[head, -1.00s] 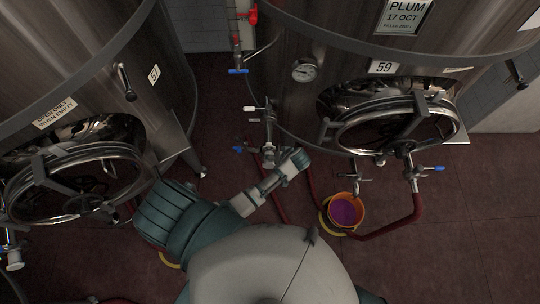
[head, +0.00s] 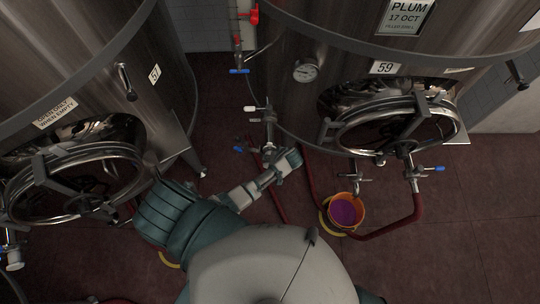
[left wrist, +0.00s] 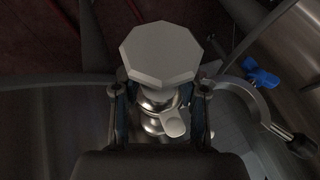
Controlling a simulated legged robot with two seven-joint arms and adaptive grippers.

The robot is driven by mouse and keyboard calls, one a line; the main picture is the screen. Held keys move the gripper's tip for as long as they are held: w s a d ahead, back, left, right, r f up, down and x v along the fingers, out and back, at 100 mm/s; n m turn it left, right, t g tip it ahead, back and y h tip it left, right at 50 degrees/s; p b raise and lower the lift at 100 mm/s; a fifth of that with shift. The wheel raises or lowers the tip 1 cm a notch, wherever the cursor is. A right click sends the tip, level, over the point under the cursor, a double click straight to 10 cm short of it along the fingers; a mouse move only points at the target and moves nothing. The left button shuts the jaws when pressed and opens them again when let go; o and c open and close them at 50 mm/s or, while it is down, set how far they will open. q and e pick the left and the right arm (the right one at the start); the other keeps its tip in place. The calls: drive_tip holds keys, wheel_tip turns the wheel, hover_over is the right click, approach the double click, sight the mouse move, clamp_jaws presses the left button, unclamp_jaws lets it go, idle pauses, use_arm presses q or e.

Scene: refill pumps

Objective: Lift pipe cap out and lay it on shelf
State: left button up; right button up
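My left gripper (head: 284,163) is close beside the upright metal pipe fitting (head: 268,130) at the front of tank 59; its fingertips are too small to make out in the head view. In the left wrist view my left gripper (left wrist: 160,100) has its two fingers apart, one on each side of bright metal fittings (left wrist: 160,100). A pale grey octagonal piece, which looks like the pipe cap (left wrist: 160,52), sits between the fingertips; I cannot tell whether they touch it. My right gripper is not in view. I cannot clearly identify the shelf.
Tank 59 (head: 300,110) and tank 57 (head: 160,50) stand on either side, with round hatches (head: 400,145) sticking out. An orange bucket (head: 359,203) with purple liquid and a red hose (head: 405,228) are on the floor. Blue-handled valves (head: 434,169) stick out nearby.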

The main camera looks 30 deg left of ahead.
use_arm(q)
clamp_jaws()
drive_tip(key=shift+r, duration=0.1)
wheel_tip(320, 180, up, 3)
drive_tip(key=shift+r, duration=0.2)
drive_tip(key=s+d, duration=0.3)
drive_tip(key=s, duration=0.4)
drive_tip(key=s+d+r, duration=0.1)
drive_tip(key=s+d, duration=0.2)
drive_tip(key=s, duration=0.4)
drive_tip(key=shift+s+d+r+b, duration=0.25)
drive_tip(key=shift+s+d+b, duration=0.05)
wheel_tip(320, 180, up, 7)
drive_tip(key=p, duration=0.6)
